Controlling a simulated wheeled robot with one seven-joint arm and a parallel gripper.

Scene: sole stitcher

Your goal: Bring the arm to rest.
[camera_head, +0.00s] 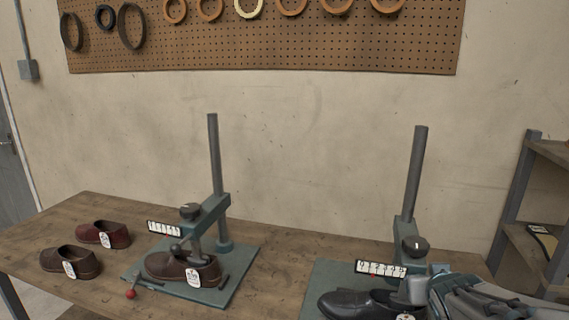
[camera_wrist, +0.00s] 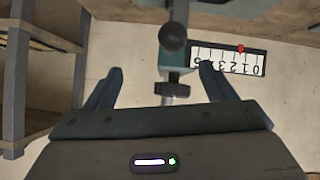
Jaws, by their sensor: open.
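My gripper (camera_wrist: 160,80) is open in the wrist view, its two fingers apart with a dark knob (camera_wrist: 173,37) and a smaller dark knob (camera_wrist: 172,88) showing between and beyond them. A white numbered scale (camera_wrist: 232,61) with a red marker lies just past the right finger. In the head view my arm comes in from the lower right, beside the right stitcher (camera_head: 404,228), and partly covers it. I cannot tell whether the gripper touches the stitcher. A black shoe (camera_head: 350,304) sits on the right stitcher's base.
The left stitcher (camera_head: 215,207) holds a brown shoe (camera_head: 172,266). Two more shoes, one brown (camera_head: 62,259) and one dark red (camera_head: 98,232), stand at the left of the wooden table (camera_head: 95,208). A shelf rack (camera_head: 519,200) stands at the right. A pegboard (camera_head: 270,55) hangs above.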

